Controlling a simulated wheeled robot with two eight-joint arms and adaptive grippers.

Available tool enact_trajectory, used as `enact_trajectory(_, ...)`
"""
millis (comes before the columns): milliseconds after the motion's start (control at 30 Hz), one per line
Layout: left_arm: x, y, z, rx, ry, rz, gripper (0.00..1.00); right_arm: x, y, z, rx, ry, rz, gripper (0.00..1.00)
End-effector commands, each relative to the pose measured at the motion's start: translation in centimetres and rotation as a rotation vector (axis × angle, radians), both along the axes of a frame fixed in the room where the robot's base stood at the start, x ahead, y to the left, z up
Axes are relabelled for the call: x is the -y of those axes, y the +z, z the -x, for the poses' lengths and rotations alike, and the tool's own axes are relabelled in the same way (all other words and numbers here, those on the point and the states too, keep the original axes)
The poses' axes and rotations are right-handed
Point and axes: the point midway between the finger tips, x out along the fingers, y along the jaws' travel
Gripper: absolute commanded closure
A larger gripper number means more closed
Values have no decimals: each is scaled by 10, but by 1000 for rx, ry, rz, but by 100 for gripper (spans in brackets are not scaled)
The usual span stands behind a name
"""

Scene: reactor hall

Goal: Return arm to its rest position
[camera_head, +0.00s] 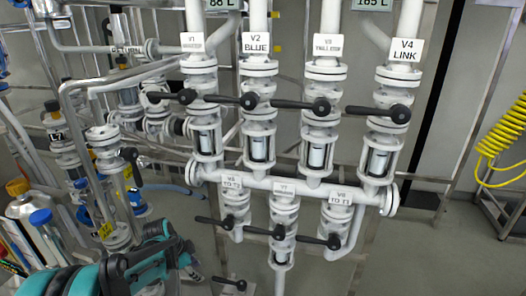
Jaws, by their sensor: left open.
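My left arm, teal and black, comes in at the bottom left corner. Its dark gripper (178,252) is open in the lower left, in front of the floor and the foot of the pipework. I see nothing between its fingers. It appears apart from the valve handles, though depth is hard to judge. My right arm and gripper are not in view.
A white pipe manifold (262,184) with labelled valves and black lever handles (378,111) fills the middle. Glass-walled pipe fittings and blue-capped bottles (42,217) stand at left, close to my arm. A yellow coiled hose (503,140) hangs at right. Grey floor (440,250) is open at lower right.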

Motion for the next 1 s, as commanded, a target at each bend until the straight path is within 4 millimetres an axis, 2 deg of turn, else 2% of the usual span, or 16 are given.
enact_trajectory(33,6,20,14,4,64,-1,60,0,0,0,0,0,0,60)
enact_trajectory(200,21,73,58,28,316,10,60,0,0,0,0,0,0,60)
enact_trajectory(400,35,113,119,76,601,59,60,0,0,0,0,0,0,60)
enact_trajectory(533,41,125,159,117,776,112,60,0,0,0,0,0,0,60)
enact_trajectory(700,45,127,203,165,971,200,60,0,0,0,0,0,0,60)
enact_trajectory(833,46,123,223,190,1068,256,60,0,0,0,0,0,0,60)
enact_trajectory(1000,47,121,232,203,1122,290,60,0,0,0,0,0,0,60)
